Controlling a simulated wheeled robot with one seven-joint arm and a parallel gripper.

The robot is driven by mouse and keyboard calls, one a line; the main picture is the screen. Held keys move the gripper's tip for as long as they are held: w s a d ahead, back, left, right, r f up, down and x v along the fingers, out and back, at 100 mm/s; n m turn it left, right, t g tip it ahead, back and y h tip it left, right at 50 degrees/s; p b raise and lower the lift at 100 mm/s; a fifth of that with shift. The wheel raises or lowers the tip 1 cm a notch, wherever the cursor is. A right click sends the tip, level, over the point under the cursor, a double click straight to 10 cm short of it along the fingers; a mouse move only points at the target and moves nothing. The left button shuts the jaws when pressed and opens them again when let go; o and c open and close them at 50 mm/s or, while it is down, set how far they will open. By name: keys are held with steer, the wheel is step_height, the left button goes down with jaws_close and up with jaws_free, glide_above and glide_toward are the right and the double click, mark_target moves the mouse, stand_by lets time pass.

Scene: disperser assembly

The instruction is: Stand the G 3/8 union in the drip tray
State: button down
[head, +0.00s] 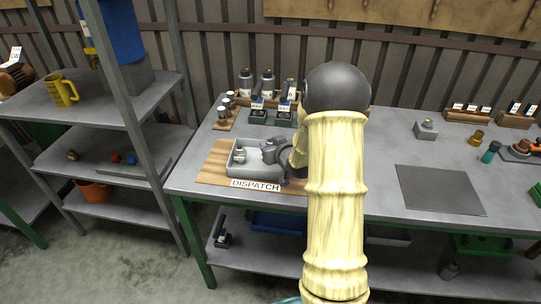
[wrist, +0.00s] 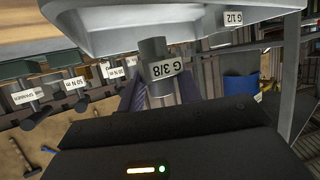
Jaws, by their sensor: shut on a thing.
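The grey drip tray (head: 246,171) sits on a wooden board behind a DISPATCH label. My gripper (head: 272,153) is over the tray's right part. In the wrist view, which is upside down, the gripper (wrist: 160,95) is shut on the grey G 3/8 union (wrist: 152,50), whose white label faces the camera. The union's far end is close to the tray (wrist: 100,35); I cannot tell whether it touches the floor. A part labelled G 1/2 (wrist: 232,18) is in the tray; a small fitting (head: 239,155) shows in its left part in the head view.
Behind the tray stand several bottles (head: 267,84) and a green rack (head: 257,117) with labelled tools. Small jars (head: 224,112) stand on a wooden block at the left. A dark grey mat (head: 438,190) lies bare at the right.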

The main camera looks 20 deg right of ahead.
steer(key=shift+w, duration=0.1)
step_height(320, 180, down, 3)
steer(key=shift+w+f, duration=0.15)
steer(key=shift+f, duration=0.2)
steer(key=shift+a, duration=0.3)
steer(key=c, duration=1)
jaws_free()
steer(key=shift+d+f, duration=0.15)
steer(key=shift+d, duration=0.25)
steer(key=shift+o, duration=0.2)
steer(key=shift+s, duration=0.25)
steer(key=shift+a, duration=0.1)
